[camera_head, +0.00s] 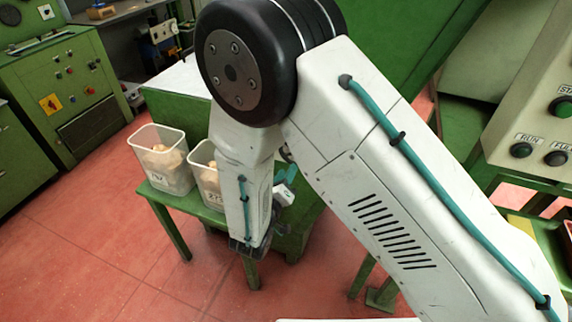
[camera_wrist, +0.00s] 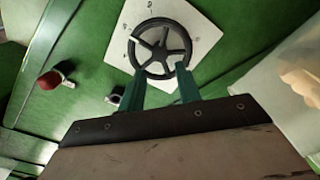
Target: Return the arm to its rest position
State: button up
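My arm is folded in front of the camera in the head view, its forearm hanging down past the right-hand bin. My gripper (camera_head: 286,178) is partly hidden behind it, with teal fingers showing beside a green machine. In the wrist view the two teal fingers of my gripper (camera_wrist: 160,78) stand apart with nothing held between them. Beyond them is a black spoked handwheel (camera_wrist: 138,54) on a white plate, apparently not gripped.
Two translucent bins, the left one (camera_head: 142,140) and the right one (camera_head: 197,157), hold pale cork pieces on a green stand (camera_head: 170,222). A red knob (camera_wrist: 50,80) sticks out of the green panel. A control box (camera_head: 545,125) is at right. Red floor (camera_head: 80,260) is open at left.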

jog(key=s+d+r+n+g+h, duration=0.1)
jog(key=s+d+r+g+h, duration=0.2)
jog(key=s+d+r+g, duration=0.5)
jog(key=s+d+r+n+g+h, duration=0.1)
jog(key=s+d+r+g+h, duration=0.2)
jog(key=d+g, duration=0.6)
jog(key=s+d+r+m+y, duration=0.3)
jog(key=s+d+r+y, duration=0.2)
jog(key=s+r+y, duration=0.1)
jog(key=s+d+r+m+t+y, duration=0.1)
jog(key=s+d+r+m+y, duration=0.3)
jog(key=s+r, duration=0.5)
jog(key=shift+s+d+y, duration=0.85)
jog(key=shift+d+y, duration=0.05)
jog(key=shift+y, duration=0.2)
